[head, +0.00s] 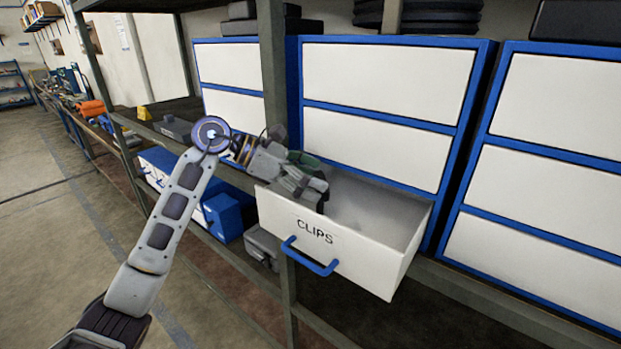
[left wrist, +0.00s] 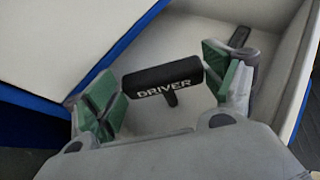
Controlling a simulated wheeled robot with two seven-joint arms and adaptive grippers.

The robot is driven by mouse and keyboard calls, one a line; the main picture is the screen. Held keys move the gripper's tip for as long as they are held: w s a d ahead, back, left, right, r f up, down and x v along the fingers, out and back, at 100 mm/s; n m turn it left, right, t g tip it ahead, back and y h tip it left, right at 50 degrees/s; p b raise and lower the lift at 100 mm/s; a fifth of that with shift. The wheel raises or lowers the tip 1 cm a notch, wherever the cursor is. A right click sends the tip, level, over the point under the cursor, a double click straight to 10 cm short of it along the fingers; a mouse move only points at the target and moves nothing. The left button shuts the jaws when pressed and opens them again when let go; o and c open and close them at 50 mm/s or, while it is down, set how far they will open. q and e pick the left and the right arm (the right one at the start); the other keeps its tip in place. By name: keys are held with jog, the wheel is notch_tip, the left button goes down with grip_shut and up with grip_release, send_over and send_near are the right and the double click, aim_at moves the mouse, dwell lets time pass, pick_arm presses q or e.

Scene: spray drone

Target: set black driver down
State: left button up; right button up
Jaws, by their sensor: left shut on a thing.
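The black driver (left wrist: 163,84), lettered DRIVER, is a dark bar with a short stem, seen between the green-padded fingers in the left wrist view. My left gripper (left wrist: 166,90) is shut on it, with the pale drawer interior behind. In the head view my left gripper (head: 312,186) reaches into the back left of the open white drawer (head: 335,250) marked CLIPS. The driver cannot be made out in the head view. Whether it touches the drawer floor cannot be told. My right gripper is not in view.
The drawer juts out from a blue-framed white cabinet (head: 385,80), with a blue handle (head: 310,257) in front. A shelf post (head: 273,70) stands close to my left wrist. A small dark item (left wrist: 240,37) shows near the drawer's far wall in the left wrist view.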

pick_arm(q)
jog(key=shift+s+d, duration=0.1)
jog(key=shift+s, duration=0.05)
jog(key=shift+f, duration=0.1)
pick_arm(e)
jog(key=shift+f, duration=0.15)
pick_arm(q)
jog(key=o, duration=0.8)
jog(key=shift+c, duration=0.2)
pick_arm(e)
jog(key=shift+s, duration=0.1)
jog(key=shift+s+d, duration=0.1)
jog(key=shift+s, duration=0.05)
pick_arm(q)
jog(key=b+v, duration=0.1)
jog(key=v, duration=1.1)
jog(key=shift+b, duration=0.35)
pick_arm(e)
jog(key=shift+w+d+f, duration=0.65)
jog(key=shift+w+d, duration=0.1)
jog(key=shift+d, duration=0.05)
